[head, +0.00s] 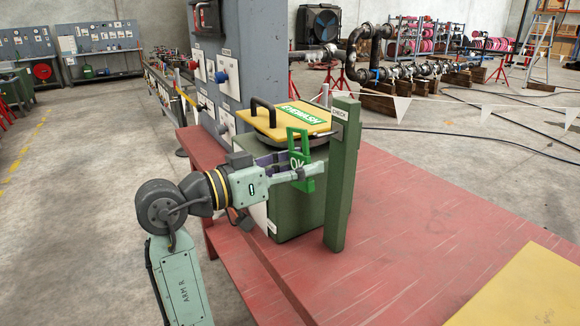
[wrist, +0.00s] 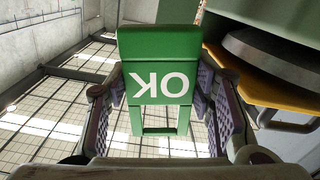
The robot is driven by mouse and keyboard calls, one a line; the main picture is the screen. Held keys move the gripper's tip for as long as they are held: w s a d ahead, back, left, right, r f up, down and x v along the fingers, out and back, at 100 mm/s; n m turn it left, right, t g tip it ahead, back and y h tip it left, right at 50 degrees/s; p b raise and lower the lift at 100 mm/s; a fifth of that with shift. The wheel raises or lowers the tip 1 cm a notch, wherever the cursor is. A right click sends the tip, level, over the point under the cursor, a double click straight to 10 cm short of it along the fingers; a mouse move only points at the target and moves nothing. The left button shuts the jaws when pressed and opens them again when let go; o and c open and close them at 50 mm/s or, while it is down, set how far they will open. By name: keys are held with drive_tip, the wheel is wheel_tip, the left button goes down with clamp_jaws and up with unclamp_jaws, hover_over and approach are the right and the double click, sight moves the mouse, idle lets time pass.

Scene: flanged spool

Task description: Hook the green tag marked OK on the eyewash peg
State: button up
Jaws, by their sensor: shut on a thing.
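The green tag marked OK (head: 307,183) is held upright beside the eyewash unit in the head view. Its open loop is at the top, close to the grey peg (head: 323,135) that sticks out from the green post (head: 343,185). I cannot tell whether the peg is inside the loop. My gripper (head: 304,174) is shut on the tag's lower part. In the wrist view the tag (wrist: 160,55) appears upside down between the two fingers of my gripper (wrist: 162,112). The peg cannot be made out in the wrist view.
The green eyewash box (head: 290,205) with a yellow lid marked EYEWASH (head: 277,121) and a black handle stands right behind the tag. The red table (head: 430,220) is clear to the right, apart from a yellow panel (head: 530,290). A grey cabinet (head: 255,50) rises behind.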

sight(340, 158)
drive_tip(key=shift+x, duration=2.6)
drive_tip(key=shift+w+d+f, duration=0.3)
drive_tip(key=shift+d+f, duration=0.2)
drive_tip(key=o, duration=1.1)
